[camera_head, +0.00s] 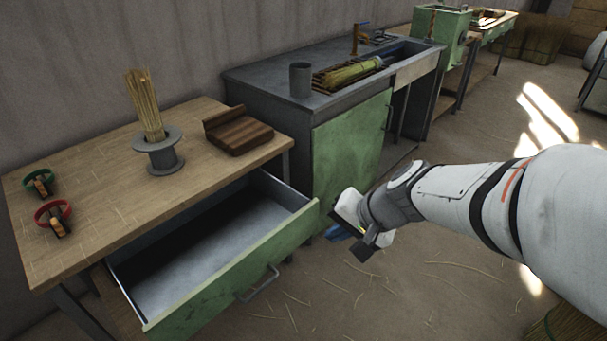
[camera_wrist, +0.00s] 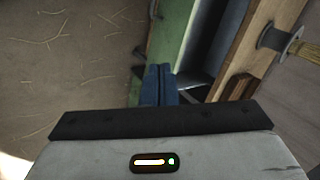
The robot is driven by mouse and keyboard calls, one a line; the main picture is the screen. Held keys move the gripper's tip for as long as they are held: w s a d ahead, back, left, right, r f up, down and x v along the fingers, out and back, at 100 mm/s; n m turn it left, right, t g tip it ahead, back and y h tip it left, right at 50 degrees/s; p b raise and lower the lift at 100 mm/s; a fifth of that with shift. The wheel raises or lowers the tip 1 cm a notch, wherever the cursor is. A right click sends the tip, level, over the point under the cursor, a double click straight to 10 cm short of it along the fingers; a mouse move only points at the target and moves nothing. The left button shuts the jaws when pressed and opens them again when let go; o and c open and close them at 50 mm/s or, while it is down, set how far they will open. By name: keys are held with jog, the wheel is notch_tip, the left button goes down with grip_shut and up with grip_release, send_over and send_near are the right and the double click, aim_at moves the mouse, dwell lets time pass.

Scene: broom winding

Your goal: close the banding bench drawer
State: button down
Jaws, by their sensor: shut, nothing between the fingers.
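The banding bench drawer (camera_head: 215,258) is pulled far out below the wooden bench top (camera_head: 100,200). Its inside is grey and looks empty. Its green front (camera_head: 235,281) has a metal bar handle (camera_head: 259,284). My gripper (camera_head: 338,235) has blue fingers and is shut and empty, just right of the right end of the drawer front. I cannot tell whether it touches the drawer. In the wrist view the gripper fingers (camera_wrist: 158,85) are together, and the green drawer front (camera_wrist: 172,38) shows beyond them, with part of the drawer inside beside it.
A spool holder with straw (camera_head: 160,150), a brown wooden block (camera_head: 238,132) and two ring-shaped banding tools (camera_head: 52,215) sit on the bench. A green-doored sink cabinet (camera_head: 345,145) stands to the right. The floor (camera_head: 400,290) before the drawer is clear except for loose straw.

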jog(key=w+a+f+m+t+y+b, duration=0.15)
jog(key=w+f+m+b, duration=0.25)
jog(key=w+f+b, duration=0.4)
send_near(286, 231)
jog(key=shift+t, duration=0.45)
jog(key=shift+s+x, duration=0.15)
jog(key=shift+x, duration=1.25)
jog(key=shift+s+x, duration=0.15)
jog(key=shift+x, duration=1.3)
jog(key=shift+a, duration=0.1)
